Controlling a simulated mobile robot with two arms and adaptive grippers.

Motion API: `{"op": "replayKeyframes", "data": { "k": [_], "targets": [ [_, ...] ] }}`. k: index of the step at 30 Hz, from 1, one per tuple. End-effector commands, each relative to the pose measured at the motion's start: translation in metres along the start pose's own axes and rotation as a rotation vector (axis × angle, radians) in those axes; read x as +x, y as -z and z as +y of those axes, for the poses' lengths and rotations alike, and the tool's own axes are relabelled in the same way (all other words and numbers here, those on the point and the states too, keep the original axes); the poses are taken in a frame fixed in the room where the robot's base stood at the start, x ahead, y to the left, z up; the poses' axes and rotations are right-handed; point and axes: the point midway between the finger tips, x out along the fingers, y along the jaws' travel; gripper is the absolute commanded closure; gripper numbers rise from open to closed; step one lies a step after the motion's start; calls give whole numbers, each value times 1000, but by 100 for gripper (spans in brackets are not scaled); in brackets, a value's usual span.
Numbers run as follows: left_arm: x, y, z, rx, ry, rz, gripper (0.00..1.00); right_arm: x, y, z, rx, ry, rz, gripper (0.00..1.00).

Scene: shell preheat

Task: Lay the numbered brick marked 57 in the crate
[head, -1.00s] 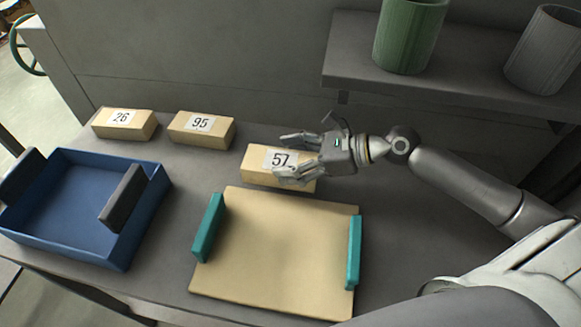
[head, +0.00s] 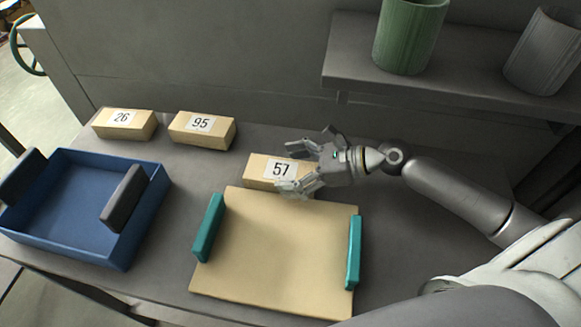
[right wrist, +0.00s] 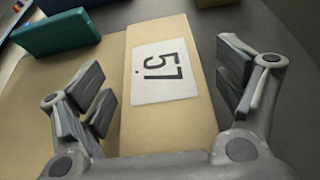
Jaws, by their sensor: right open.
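The tan brick marked 57 (head: 262,172) lies flat on the table, its label facing up. In the right wrist view the brick (right wrist: 158,110) sits between the spread fingers. My right gripper (head: 291,166) is open at the brick's right end, one finger on the far side and one on the near side; I cannot tell whether they touch it. The crate (head: 84,205) is a blue open box with dark grey handles at the left, and it is empty. My left gripper is not in view.
Bricks marked 26 (head: 124,124) and 95 (head: 202,130) lie at the back left. A tan board (head: 275,255) with teal handles lies just in front of brick 57. A shelf (head: 450,85) with a green pot (head: 410,35) and a grey pot (head: 543,50) overhangs the back right.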

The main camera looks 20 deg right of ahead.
Motion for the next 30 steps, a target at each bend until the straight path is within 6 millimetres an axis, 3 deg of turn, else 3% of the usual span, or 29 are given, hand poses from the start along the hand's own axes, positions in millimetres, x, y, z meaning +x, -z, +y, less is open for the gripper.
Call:
{"op": "replayKeyframes", "data": {
  "k": [8, 30],
  "targets": [
    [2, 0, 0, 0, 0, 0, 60, -6, -1, 0, 1, 1, 2, 12],
    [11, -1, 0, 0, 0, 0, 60, -94, -2, 1, 2, -1, 2, 12]
  ]
}}
